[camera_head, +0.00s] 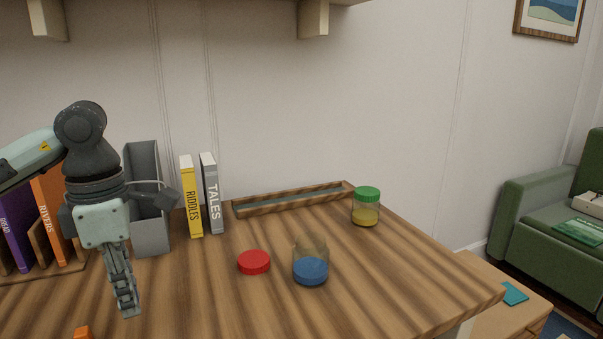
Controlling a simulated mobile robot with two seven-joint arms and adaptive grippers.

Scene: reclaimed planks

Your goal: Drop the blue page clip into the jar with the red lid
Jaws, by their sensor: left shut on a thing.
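My left gripper (125,308) points down over the front left of the wooden table (200,305). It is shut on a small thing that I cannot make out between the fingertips. No blue page clip can be told apart in this view. A red lid (254,262) lies flat on the table, to the right of the gripper. Just right of the lid stands an open clear jar (310,250) with blue contents in its bottom. The lid is off this jar. My right gripper is out of view.
A jar with a green lid (367,195) and yellow contents stands farther back right. A long wooden tray (290,203) lies along the wall. Two upright books (191,197), a grey file holder (150,235) and racked books stand behind the gripper. An orange object (82,333) shows at the front edge.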

